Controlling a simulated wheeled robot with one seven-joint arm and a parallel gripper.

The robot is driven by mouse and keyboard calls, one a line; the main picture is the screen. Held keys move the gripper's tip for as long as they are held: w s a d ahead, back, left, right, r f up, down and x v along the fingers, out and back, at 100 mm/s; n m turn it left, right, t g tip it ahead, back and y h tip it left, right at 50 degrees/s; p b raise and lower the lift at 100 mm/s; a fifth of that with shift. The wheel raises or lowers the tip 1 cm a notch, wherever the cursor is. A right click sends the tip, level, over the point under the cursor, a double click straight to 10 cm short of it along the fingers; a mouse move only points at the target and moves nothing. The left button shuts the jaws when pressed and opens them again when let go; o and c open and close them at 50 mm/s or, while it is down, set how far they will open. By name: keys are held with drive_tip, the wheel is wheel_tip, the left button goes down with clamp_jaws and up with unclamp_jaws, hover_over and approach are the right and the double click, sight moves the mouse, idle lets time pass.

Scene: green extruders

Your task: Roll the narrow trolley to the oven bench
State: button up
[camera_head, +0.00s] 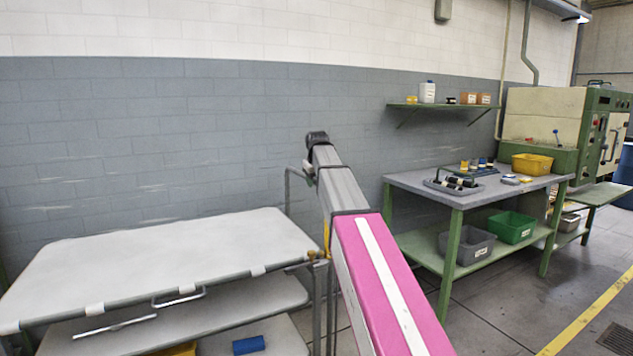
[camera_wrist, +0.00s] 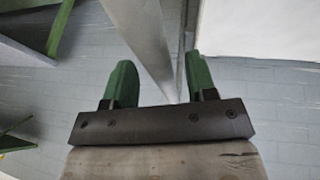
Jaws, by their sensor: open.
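The trolley (camera_head: 150,252) stands at the left of the head view, with a pale flat top, lower shelves and a grey tube handle (camera_head: 288,190) at its right end. My arm hides part of that end. In the wrist view my gripper (camera_wrist: 160,64) is open, its two green fingers apart. A grey metal tube (camera_wrist: 150,45) runs down between them; I cannot tell whether either finger touches it. The oven (camera_head: 545,118), cream and green, stands at the far right. A grey-topped bench with green legs (camera_head: 452,262) stands before it.
The bench bears a tray of dark parts (camera_head: 453,184) and a yellow bin (camera_head: 532,164). Its lower shelf holds a grey bin (camera_head: 467,246) and a green bin (camera_head: 511,227). A blue item (camera_head: 248,345) lies on a trolley shelf. Floor at the front right is clear, with a yellow line (camera_head: 590,315).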

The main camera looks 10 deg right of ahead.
drive_tip(key=shift+f, duration=0.15)
clamp_jaws()
drive_tip(key=w+d, duration=0.5)
drive_tip(key=d, duration=1.2)
drive_tip(key=w+d, duration=0.6)
drive_tip(key=d, duration=1.2)
drive_tip(key=w+d, duration=0.6)
drive_tip(key=d, duration=1.1)
drive_tip(key=shift+d, duration=0.4)
drive_tip(key=shift+w+d, duration=0.1)
drive_tip(key=shift+w, duration=0.05)
unclamp_jaws()
drive_tip(key=shift+d, duration=0.1)
